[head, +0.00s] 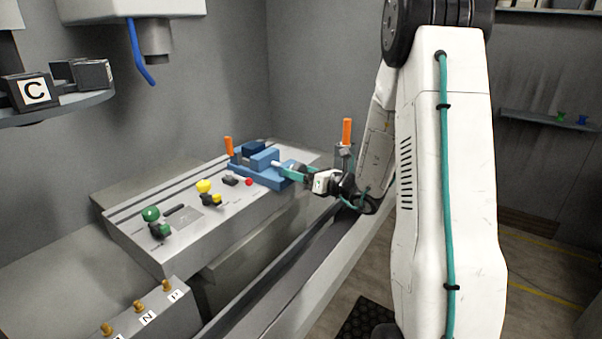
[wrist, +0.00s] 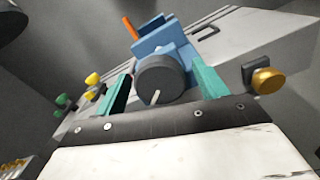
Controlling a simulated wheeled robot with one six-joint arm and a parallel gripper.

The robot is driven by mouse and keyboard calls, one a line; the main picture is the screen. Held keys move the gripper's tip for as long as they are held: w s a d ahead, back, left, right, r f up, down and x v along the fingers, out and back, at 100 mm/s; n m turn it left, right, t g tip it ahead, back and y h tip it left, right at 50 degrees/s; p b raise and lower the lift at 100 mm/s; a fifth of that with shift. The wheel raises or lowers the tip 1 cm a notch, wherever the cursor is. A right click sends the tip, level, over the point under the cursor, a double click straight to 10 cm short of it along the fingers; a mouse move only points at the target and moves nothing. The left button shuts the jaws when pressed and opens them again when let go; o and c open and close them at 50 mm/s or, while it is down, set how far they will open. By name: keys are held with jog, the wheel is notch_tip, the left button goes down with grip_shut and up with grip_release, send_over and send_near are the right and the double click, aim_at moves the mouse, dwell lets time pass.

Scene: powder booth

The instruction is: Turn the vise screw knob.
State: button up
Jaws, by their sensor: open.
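The blue vise (head: 265,172) stands at the far end of the grey table, and it also shows in the wrist view (wrist: 163,38). Its screw knob (wrist: 163,75) is a dark grey round disc with a pale mark on its face. My gripper (wrist: 160,76) is open, with one teal finger on each side of the knob. Small gaps seem to show between the fingers and the knob; I cannot tell whether either touches. In the head view my gripper (head: 291,171) is at the vise's right end, and the knob is hard to make out there.
Green (head: 150,214) and yellow (head: 204,186) knobs and a red knob (head: 249,182) line the table's front. Orange handles stand left (head: 229,147) and right (head: 347,132) of the vise. In the wrist view, a brass knob (wrist: 267,80) is right of my fingers.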

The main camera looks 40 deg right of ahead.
jog(key=c, duration=1)
jog(key=shift+n, duration=0.4)
jog(key=n, duration=0.4)
jog(key=shift+n, duration=0.4)
jog(key=n, duration=1)
jog(key=shift+f, duration=0.1)
jog(key=n, duration=0.3)
jog(key=shift+n, duration=0.3)
jog(key=n, duration=0.6)
jog(key=shift+n, duration=0.4)
